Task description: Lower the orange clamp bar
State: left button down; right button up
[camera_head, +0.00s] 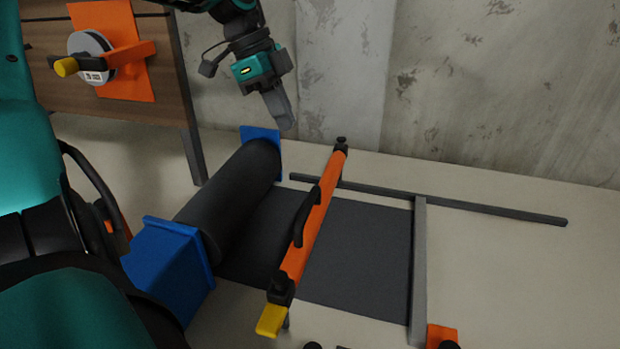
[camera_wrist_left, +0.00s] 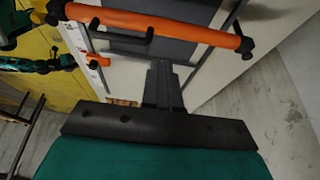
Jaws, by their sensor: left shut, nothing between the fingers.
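The orange clamp bar (camera_head: 312,240) runs across the dark sheet in the head view, with a black handle (camera_head: 304,217) on its side and a yellow end piece (camera_head: 271,320) at its near end. It appears raised above the sheet. My left gripper (camera_head: 286,122) is shut and empty, beyond the roller's far end and up-left of the bar's far end, apart from the bar. In the left wrist view the bar (camera_wrist_left: 190,31) crosses the top, with its handle (camera_wrist_left: 118,32), ahead of my shut fingers (camera_wrist_left: 163,85). My right gripper is not in view.
A dark roller (camera_head: 232,195) sits between blue end blocks (camera_head: 170,265) left of the bar. The dark sheet (camera_head: 360,250) lies under the bar, with a grey rail (camera_head: 418,270) at its right. A wooden panel (camera_head: 140,55) with an orange-plate dial stands back left. A concrete wall is behind.

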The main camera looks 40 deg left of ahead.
pick_arm(q)
jog(key=shift+f, duration=0.1)
jog(key=b, duration=0.2)
send_near(313, 209)
jog(key=w+f, duration=0.4)
jog(key=f, duration=0.2)
jog(key=shift+w, duration=0.3)
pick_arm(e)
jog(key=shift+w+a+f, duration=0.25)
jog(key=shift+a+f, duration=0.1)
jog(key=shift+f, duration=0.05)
pick_arm(q)
notch_tip(313, 209, down, 8)
jog(key=b, duration=0.6)
jog(key=shift+r+b, duration=0.2)
jog(key=shift+b, duration=0.1)
jog(key=shift+f, duration=0.1)
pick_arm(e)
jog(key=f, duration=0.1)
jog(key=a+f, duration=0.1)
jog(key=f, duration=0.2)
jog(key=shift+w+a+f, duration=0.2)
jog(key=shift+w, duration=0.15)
